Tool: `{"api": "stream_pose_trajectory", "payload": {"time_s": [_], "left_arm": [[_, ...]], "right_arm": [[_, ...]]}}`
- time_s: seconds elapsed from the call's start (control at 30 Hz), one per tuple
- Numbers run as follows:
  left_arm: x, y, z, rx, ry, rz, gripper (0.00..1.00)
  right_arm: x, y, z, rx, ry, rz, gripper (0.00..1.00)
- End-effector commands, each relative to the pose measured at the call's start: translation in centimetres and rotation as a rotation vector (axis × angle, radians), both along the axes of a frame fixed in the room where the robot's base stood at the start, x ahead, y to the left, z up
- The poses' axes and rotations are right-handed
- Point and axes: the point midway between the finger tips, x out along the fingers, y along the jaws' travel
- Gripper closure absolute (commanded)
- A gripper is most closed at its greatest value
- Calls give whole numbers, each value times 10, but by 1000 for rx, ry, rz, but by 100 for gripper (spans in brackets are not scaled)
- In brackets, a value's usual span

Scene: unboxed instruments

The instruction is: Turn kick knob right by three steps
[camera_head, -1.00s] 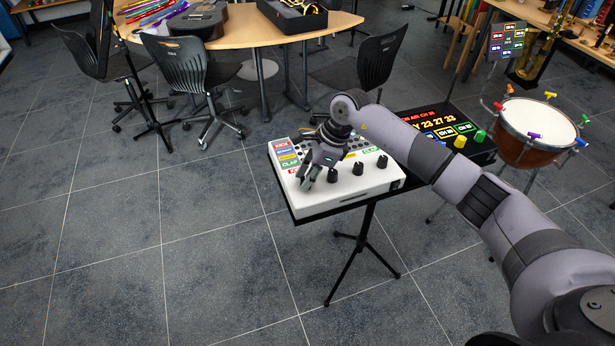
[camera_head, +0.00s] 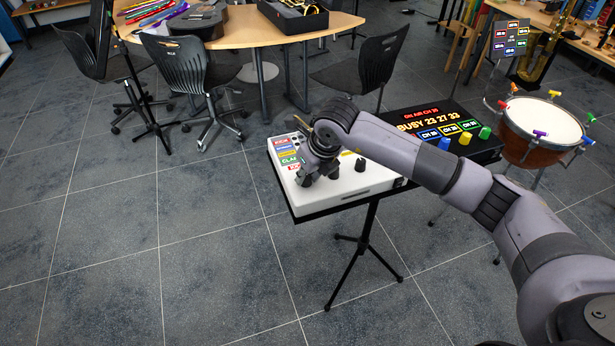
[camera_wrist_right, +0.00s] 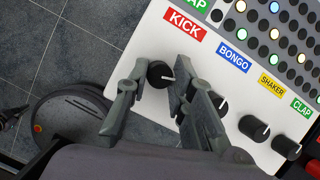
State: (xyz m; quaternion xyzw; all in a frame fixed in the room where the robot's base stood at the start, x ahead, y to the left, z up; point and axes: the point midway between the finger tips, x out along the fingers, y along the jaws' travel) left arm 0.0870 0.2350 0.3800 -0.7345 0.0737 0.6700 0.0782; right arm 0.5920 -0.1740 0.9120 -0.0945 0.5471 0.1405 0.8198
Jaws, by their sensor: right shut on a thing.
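The white drum machine (camera_head: 345,192) stands on a black stand, with a row of black knobs along its front edge. In the right wrist view the KICK label (camera_wrist_right: 185,25) is red, and the black kick knob (camera_wrist_right: 158,72) sits below it. The knob's white pointer line points to the right in that view. My right gripper (camera_wrist_right: 153,84) is shut on the kick knob, one finger on each side. In the head view my right gripper (camera_head: 307,180) is low at the machine's left front corner and hides the knob. My left gripper is not in view.
In the wrist view, labels BONGO (camera_wrist_right: 233,57), SHAKER (camera_wrist_right: 271,86) and CLAP (camera_wrist_right: 302,107) mark the neighbouring knobs; the bongo knob (camera_wrist_right: 217,100) is close to my finger. A black display box (camera_head: 440,130) with coloured knobs and a drum (camera_head: 540,125) stand to the right.

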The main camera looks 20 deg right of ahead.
Motion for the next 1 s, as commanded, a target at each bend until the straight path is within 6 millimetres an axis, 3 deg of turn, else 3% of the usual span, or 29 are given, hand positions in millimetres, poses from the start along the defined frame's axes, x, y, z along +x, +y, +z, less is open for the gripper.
{"api": "stream_pose_trajectory", "payload": {"time_s": [0.43,1.0], "left_arm": [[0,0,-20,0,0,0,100],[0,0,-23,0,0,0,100]], "right_arm": [[0,2,-1,1,0,-258,100],[0,1,0,-1,2,-308,100]]}}
